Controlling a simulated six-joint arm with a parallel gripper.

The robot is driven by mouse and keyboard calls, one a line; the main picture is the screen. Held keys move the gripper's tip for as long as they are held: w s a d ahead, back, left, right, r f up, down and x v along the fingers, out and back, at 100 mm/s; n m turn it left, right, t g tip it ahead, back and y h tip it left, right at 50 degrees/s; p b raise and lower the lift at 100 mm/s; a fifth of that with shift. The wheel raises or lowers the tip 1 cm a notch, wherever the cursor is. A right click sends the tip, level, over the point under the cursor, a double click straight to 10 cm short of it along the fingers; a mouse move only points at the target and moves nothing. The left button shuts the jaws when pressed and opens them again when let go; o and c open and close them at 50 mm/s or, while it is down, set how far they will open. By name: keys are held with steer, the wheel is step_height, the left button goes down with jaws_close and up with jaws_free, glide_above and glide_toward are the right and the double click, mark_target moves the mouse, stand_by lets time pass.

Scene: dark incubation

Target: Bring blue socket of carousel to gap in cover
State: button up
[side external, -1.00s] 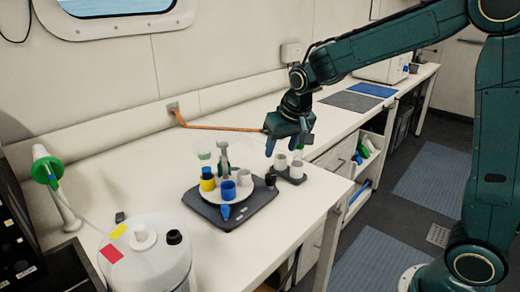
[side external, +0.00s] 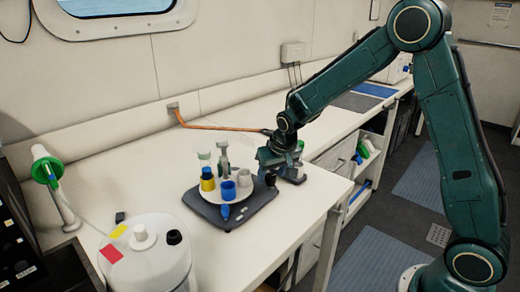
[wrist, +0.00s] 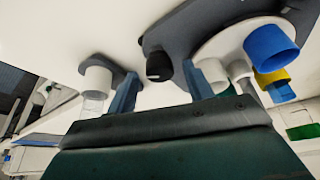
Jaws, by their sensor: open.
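The carousel is a round white disc (side external: 237,198) on a dark grey base (side external: 257,206). Its blue socket (side external: 228,191) faces the front of the disc, near a blue piece (side external: 225,212) at the base's front edge. The blue socket also shows at right in the wrist view (wrist: 270,52). A yellow socket (side external: 207,184) and a white socket (side external: 244,178) stand beside it. A black knob (wrist: 158,66) sits at the base's corner. My gripper (wrist: 163,92) is open and low, its fingers either side of the knob in the picture; contact is unclear. I cannot make out the cover's gap.
A white cup (wrist: 97,78) in a dark holder stands close to one finger. A white drum (side external: 146,262) with red and yellow patches stands at front left. A green-and-white funnel (side external: 48,170) is at left.

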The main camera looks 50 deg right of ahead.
steer(key=shift+f, duration=0.15)
steer(key=c, duration=1)
steer(key=shift+d+n, duration=0.1)
steer(key=shift+n, duration=0.4)
steer(key=n+y, duration=0.1)
steer(key=n, duration=0.1)
steer(key=shift+d+n+y, duration=0.1)
steer(key=shift+n+y, duration=0.9)
steer(key=shift+n, duration=1.2)
